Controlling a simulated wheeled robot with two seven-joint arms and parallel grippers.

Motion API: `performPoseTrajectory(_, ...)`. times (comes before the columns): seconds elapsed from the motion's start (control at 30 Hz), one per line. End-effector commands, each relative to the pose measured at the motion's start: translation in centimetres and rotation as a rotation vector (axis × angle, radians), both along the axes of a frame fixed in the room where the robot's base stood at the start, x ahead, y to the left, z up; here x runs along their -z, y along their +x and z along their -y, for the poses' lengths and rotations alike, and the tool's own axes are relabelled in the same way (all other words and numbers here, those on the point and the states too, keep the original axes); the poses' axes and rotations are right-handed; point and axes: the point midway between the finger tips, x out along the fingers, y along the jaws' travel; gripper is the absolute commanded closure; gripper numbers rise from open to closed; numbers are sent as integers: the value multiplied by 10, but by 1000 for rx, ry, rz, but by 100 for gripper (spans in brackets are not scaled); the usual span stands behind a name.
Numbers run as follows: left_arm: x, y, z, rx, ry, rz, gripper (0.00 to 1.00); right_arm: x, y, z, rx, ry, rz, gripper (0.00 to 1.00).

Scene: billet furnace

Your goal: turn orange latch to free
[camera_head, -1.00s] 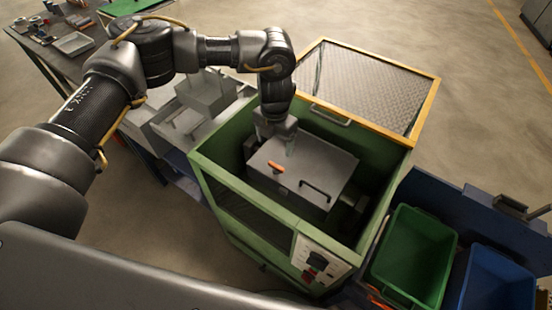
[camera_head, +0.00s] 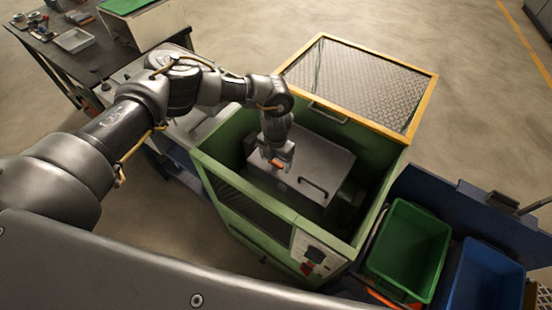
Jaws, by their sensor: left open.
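The orange latch (camera_head: 277,163) is a small orange bar on top of the grey furnace box (camera_head: 318,160), near its left side. The box has a black handle (camera_head: 313,187) and sits inside the green cabinet (camera_head: 270,206). My left gripper (camera_head: 277,157) reaches down into the cabinet from above and is at the latch, its jaws open. It partly covers the latch, and I cannot tell whether the fingers touch it. My right gripper is not in view.
The cabinet's mesh lid (camera_head: 357,84) with its yellow frame stands open at the back. A control panel (camera_head: 317,256) is on the cabinet front. A green bin (camera_head: 408,247) and a blue bin (camera_head: 486,277) stand at the right. A dark workbench (camera_head: 84,55) is at the far left.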

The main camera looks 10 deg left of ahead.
Motion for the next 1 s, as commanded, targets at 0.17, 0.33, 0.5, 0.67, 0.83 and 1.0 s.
performPoseTrajectory(0.17, 0, 0, 0, 0, 0, 0, 38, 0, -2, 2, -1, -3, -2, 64)
performPoseTrajectory(0.33, 0, 0, 0, 0, 0, 0, 60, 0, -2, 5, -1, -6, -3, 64)
performPoseTrajectory(0.5, 0, 0, 0, -3, 0, 1, 68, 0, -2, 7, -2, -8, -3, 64)
performPoseTrajectory(0.67, 0, 0, 0, -28, -1, 1, 68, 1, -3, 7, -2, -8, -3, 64)
performPoseTrajectory(0.83, 0, 0, 0, -107, -1, 1, 68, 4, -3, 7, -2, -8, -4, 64)
performPoseTrajectory(1.0, 0, 0, 1, -239, -2, 1, 68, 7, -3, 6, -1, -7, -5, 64)
